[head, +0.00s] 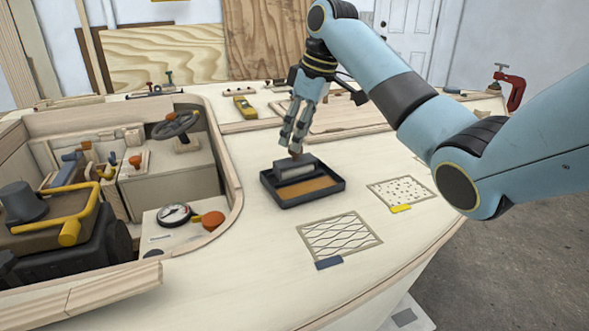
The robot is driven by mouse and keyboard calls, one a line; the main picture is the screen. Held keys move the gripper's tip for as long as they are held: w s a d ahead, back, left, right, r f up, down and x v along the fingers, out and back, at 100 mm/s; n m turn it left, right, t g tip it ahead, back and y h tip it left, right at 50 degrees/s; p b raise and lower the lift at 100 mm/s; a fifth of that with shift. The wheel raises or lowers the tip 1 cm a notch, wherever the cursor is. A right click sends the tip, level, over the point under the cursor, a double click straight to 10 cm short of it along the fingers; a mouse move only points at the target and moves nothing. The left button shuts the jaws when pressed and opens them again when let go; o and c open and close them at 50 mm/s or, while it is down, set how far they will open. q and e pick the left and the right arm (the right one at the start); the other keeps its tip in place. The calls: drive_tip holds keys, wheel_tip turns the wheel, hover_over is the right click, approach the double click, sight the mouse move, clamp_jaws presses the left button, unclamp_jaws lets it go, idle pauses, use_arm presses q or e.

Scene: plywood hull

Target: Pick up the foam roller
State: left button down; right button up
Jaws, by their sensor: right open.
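A grey foam roller (296,168) lies in the back part of a black tray (285,203) on the plywood deck. The front part of the tray shows an orange-brown floor. My right gripper (291,148) points down just above the roller, with its fingers open. Its fingertips are close to the roller's handle area, and I cannot tell whether they touch it. My left gripper is not in view.
The open cockpit (232,190) is at left. A yellow tool (244,107) and red clamp (515,91) sit farther back.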

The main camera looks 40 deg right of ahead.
sight(295, 161)
drive_tip(key=x, duration=0.4)
drive_tip(key=shift+w+d+f+b, duration=0.15)
drive_tip(key=shift+d+b, duration=0.1)
drive_tip(key=shift+b, duration=0.15)
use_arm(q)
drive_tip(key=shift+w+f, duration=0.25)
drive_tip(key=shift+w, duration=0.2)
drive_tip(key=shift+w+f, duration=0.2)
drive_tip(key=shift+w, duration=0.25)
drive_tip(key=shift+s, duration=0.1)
use_arm(e)
drive_tip(key=c, duration=0.4)
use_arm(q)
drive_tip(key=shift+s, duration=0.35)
use_arm(e)
clamp_jaws()
